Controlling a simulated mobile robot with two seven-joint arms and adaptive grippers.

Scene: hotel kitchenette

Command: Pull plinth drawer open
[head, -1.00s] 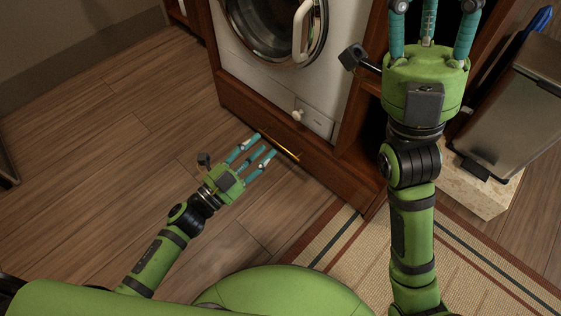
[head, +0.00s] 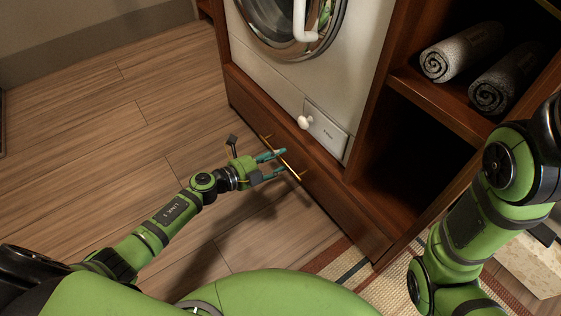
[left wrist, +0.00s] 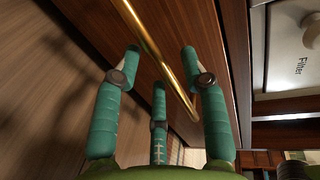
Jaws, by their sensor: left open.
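The plinth drawer (head: 334,203) is a long dark wooden front low under the washing machine, and it looks shut. Its thin brass bar handle (head: 291,170) runs along the front; it also shows in the left wrist view (left wrist: 152,48). My left gripper (head: 281,163) is open at the handle, its teal fingers pointing towards the drawer front. In the left wrist view the bar crosses between the spread fingers (left wrist: 162,62). I cannot tell whether any finger touches it. My right arm shows at the right edge in the head view, with its gripper out of frame.
The white washing machine (head: 268,72) stands above the drawer, with a filter flap (head: 326,133) and a white knob (head: 305,122). Open shelves with rolled grey towels (head: 449,58) stand to the right. A striped rug (head: 340,262) lies at front right. The wooden floor at left is clear.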

